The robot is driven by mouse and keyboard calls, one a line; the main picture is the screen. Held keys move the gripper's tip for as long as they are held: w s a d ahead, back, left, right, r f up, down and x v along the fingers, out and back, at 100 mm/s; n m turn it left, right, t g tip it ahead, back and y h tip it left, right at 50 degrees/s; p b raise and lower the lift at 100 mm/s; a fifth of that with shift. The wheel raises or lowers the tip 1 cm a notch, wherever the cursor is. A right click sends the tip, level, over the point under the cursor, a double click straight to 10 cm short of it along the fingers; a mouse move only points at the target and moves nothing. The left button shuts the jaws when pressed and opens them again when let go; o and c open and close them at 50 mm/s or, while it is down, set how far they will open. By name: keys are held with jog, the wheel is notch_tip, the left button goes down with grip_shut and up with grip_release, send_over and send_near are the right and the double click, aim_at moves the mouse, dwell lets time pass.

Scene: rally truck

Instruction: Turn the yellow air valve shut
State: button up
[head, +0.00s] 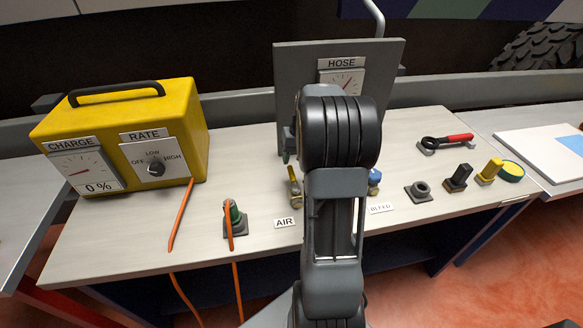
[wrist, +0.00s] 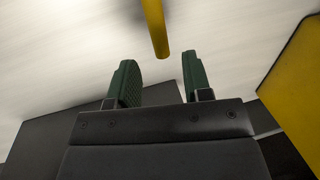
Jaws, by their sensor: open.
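The yellow air valve handle (head: 292,174) stands on the bench behind the AIR label (head: 285,222), just left of my arm in the head view. In the wrist view, a yellow bar (wrist: 153,25), which looks like this handle, comes down from the top edge. Its end lies at the gap between the two green fingertips of my gripper (wrist: 158,62). The fingers are apart and I see no contact with the bar. How deep the bar sits relative to the fingers I cannot tell. In the head view my arm hides most of my gripper.
A yellow charger box (head: 182,112) stands on the left, with orange cables (head: 181,215) and a green-collared plug (head: 235,218) in front. A grey HOSE panel (head: 292,62) rises behind my arm. A blue part (head: 375,178) is right of it. A red-handled tool (head: 458,138) lies further right.

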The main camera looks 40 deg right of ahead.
aim_at(291, 169)
jog(key=shift+w+a+f, duration=0.1)
jog(key=shift+a+f, duration=0.1)
jog(key=shift+f, duration=0.85)
jog(key=shift+w+a+f, duration=0.1)
jog(key=shift+a+f, duration=0.05)
jog(key=shift+f, duration=0.9)
grip_shut()
